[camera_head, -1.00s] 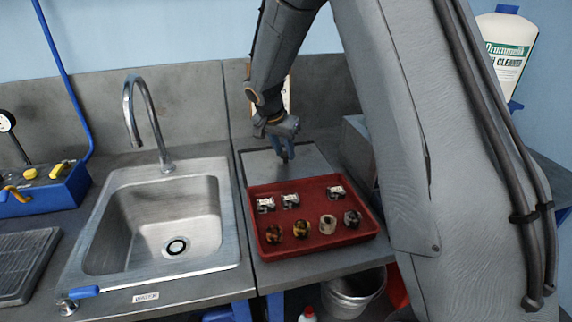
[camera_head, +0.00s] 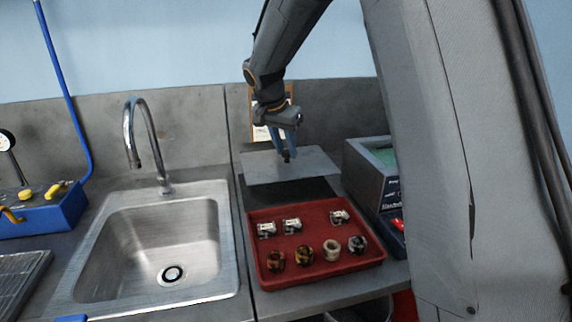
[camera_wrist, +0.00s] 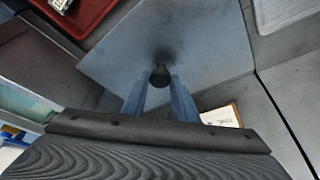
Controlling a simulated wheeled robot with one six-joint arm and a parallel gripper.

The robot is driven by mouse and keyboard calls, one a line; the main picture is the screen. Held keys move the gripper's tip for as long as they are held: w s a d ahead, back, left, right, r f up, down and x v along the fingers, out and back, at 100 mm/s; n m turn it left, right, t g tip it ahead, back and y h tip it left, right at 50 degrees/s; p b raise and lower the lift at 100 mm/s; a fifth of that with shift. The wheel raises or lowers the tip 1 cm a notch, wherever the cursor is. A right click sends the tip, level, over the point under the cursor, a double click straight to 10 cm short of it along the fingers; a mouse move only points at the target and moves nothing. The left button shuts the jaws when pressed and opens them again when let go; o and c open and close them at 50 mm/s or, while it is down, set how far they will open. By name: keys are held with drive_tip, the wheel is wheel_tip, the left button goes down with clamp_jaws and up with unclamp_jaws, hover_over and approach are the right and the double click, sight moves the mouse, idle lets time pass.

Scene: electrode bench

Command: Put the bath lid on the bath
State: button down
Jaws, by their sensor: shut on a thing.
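The bath lid is a flat grey plate (camera_head: 262,169) with a dark round knob. My gripper (camera_head: 286,148) is shut on the knob and holds the lid above the bench, behind the red tray. In the wrist view the lid (camera_wrist: 215,55) lies below my fingers (camera_wrist: 160,84), with the knob (camera_wrist: 160,75) between them. The bath is a grey box (camera_head: 366,178) to the right of the lid, with its top open and green inside. It shows partly at the left of the wrist view (camera_wrist: 30,80). My arm hides some of its right side.
A red tray (camera_head: 318,269) in front of the lid holds several small metal and round pieces. A steel sink (camera_head: 150,240) with a tap is at left. A framed card (camera_head: 262,132) stands behind the gripper. A small device with a red part (camera_head: 397,226) sits in front of the bath.

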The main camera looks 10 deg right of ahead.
sight(286, 152)
drive_tip(key=shift+r+p, duration=0.95)
drive_tip(key=shift+r, duration=1.4)
